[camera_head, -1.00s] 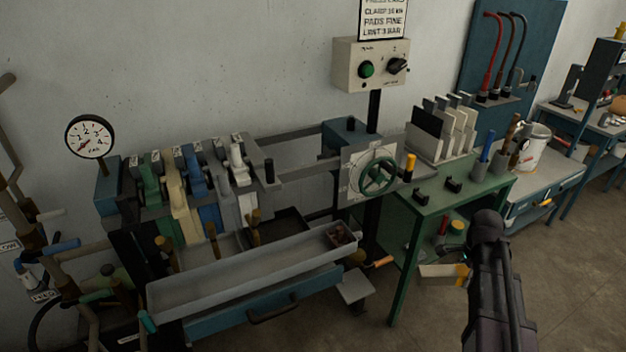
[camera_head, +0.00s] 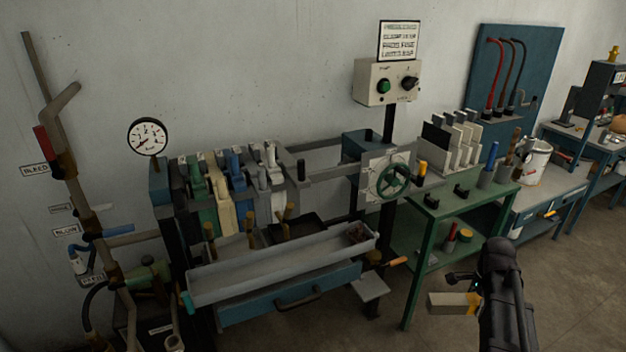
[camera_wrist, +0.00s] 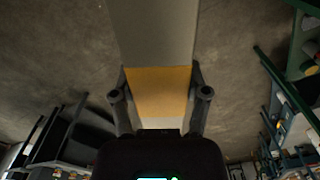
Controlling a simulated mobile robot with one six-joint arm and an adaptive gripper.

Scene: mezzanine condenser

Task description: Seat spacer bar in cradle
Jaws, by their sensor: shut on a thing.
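The spacer bar (camera_wrist: 155,30) is a pale grey bar with an orange-yellow band, held off the floor. In the wrist view the band lies between the two fingers of my gripper (camera_wrist: 160,95), which is shut on it. In the head view the bar's pale end (camera_head: 445,303) points left, below and in front of the green table (camera_head: 428,210). My arm partly hides the gripper there. Two small black blocks, a left one (camera_head: 432,201) and a right one (camera_head: 461,191), stand apart on the table and look like the cradle. I see nothing lying across them.
A press with upright plates (camera_head: 235,195) and a long grey trough (camera_head: 280,268) stands left of the table. Its green handwheel (camera_head: 393,181) is near the table's left end.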

